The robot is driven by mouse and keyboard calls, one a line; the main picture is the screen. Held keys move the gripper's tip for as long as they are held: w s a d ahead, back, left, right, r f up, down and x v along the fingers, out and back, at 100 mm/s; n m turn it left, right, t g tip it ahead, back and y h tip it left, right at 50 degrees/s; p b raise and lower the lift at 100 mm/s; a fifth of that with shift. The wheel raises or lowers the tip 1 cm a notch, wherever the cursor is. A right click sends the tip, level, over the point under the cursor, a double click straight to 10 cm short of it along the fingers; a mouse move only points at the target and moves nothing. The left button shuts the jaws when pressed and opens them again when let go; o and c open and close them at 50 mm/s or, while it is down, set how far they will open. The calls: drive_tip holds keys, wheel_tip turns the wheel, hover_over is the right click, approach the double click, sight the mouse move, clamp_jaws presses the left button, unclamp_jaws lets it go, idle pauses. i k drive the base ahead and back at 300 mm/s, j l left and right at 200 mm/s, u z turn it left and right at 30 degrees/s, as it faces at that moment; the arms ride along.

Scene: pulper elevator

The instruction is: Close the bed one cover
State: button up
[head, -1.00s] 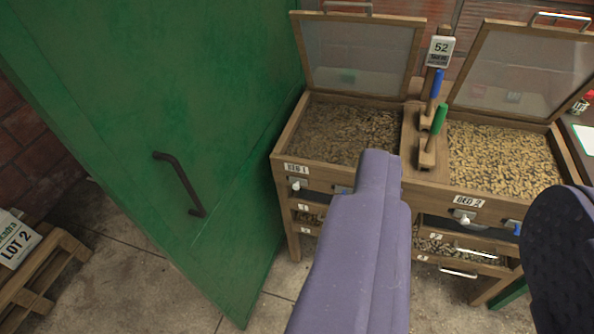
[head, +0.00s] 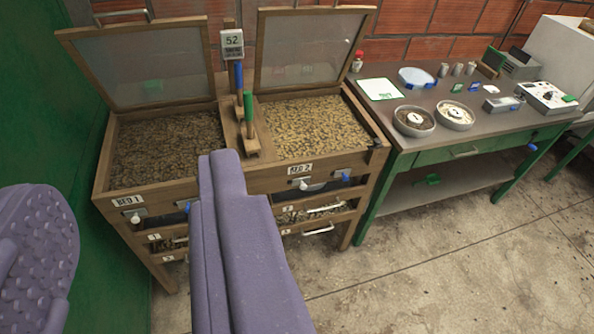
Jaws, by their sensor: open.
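The bed one cover (head: 150,66), a wooden frame with a mesh panel, stands raised and leaning back at the rear of bed one (head: 104,165). A metal handle (head: 122,14) sits on its top edge. Bed one, labelled BED 1, lies open with dark brown beans (head: 165,148) inside. My gripper (head: 135,172) is open and empty. One purple finger reaches up the middle in front of the beds, and the other, with a bumpy pad, is at the left edge. The fingers are apart from the cover, and the middle one hides part of the bed fronts.
Bed two (head: 365,124), with paler beans, stands at right under its own raised cover (head: 312,48). A green door (head: 85,240) is at left; a table (head: 440,100) with dishes is at right. Floor at right is clear.

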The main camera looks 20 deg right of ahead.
sight(64, 37)
drive_tip(key=i+j, duration=0.15)
drive_tip(key=i, duration=0.35)
drive_tip(key=i+j, duration=0.2)
drive_tip(key=i, duration=0.3)
drive_tip(key=i+j, duration=0.15)
drive_tip(key=i, duration=0.35)
drive_tip(key=i+j, duration=0.2)
drive_tip(key=i, duration=0.3)
drive_tip(key=i+j, duration=0.15)
drive_tip(key=i, duration=0.35)
